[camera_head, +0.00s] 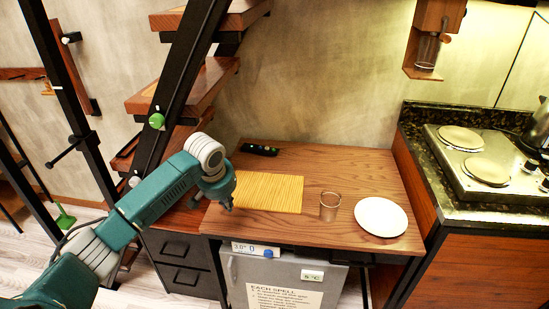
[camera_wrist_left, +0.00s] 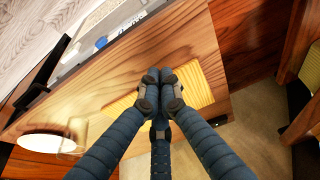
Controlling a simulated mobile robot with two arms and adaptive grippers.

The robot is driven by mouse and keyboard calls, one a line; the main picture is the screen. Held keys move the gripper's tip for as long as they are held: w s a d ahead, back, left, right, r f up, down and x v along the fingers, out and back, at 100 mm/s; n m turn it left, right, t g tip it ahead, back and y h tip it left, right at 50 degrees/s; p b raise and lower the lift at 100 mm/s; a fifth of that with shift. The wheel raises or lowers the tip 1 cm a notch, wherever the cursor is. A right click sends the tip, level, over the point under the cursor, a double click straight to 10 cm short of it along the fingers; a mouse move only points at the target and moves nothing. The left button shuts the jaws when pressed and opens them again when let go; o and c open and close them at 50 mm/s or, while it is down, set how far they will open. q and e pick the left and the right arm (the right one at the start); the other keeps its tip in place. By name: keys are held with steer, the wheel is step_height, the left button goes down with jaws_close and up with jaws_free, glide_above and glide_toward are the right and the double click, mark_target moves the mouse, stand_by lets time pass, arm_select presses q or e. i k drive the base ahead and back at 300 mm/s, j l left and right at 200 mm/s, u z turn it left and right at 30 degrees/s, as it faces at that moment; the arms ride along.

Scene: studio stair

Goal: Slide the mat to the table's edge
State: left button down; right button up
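The yellow, finely ribbed mat (camera_head: 270,194) lies flat on the wooden table (camera_head: 310,230), on its left part and a little back from the front edge. My left gripper (camera_head: 227,206) is at the mat's left end, low over the table. In the left wrist view its fingertips (camera_wrist_left: 158,88) are drawn together over the mat (camera_wrist_left: 207,86), hiding its middle. Nothing shows between the fingers. I cannot tell whether they touch the mat. My right gripper is in neither view.
A clear glass (camera_head: 329,206) stands just right of the mat, with a white plate (camera_head: 381,217) beyond it. A small black device (camera_head: 259,150) lies at the table's back. Stairs rise behind on the left; a stove counter (camera_head: 480,190) adjoins on the right.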

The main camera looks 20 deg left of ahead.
mark_target(259, 191)
steer(key=i, duration=1.1)
